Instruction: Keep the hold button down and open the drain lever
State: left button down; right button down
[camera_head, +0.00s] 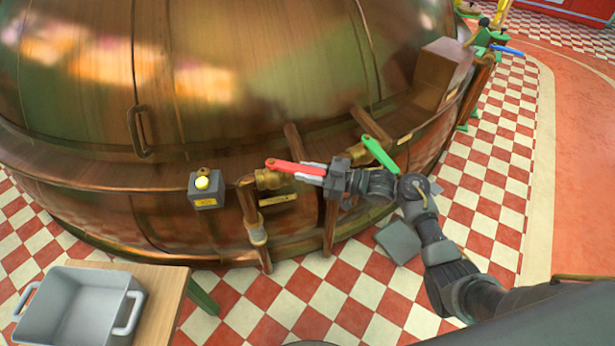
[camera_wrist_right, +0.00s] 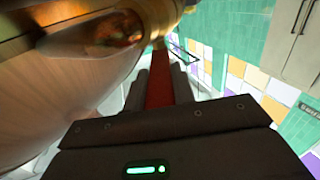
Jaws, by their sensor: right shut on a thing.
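The hold button (camera_head: 202,183) is a yellow cap on a grey box at the front of the copper kettle. Nothing touches it in the head view. A red lever (camera_head: 290,166) sits on a brass valve (camera_head: 268,180) to the right of the button box, lying roughly level and pointing right. My right gripper (camera_head: 318,173) is shut on the red lever's right end. In the right wrist view the red lever (camera_wrist_right: 160,80) runs between the two fingers. I cannot tell from a label whether this lever is the drain lever. My left gripper is not in view.
A green lever (camera_head: 380,154) stands just right of my right gripper. A blue lever (camera_head: 507,50) is at the far right. A grey tub (camera_head: 75,310) stands on a wooden table (camera_head: 160,310) at the lower left. The copper kettle (camera_head: 200,90) fills the back.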

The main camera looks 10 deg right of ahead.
jog(key=c, duration=1.2)
grip_release()
jog(key=shift+o, duration=0.2)
jog(key=shift+d, duration=0.1)
jog(key=shift+s+d, duration=0.15)
jog(key=shift+d, duration=0.1)
jog(key=v, duration=0.6)
jog(key=shift+s+d, duration=0.2)
jog(key=shift+d, duration=0.15)
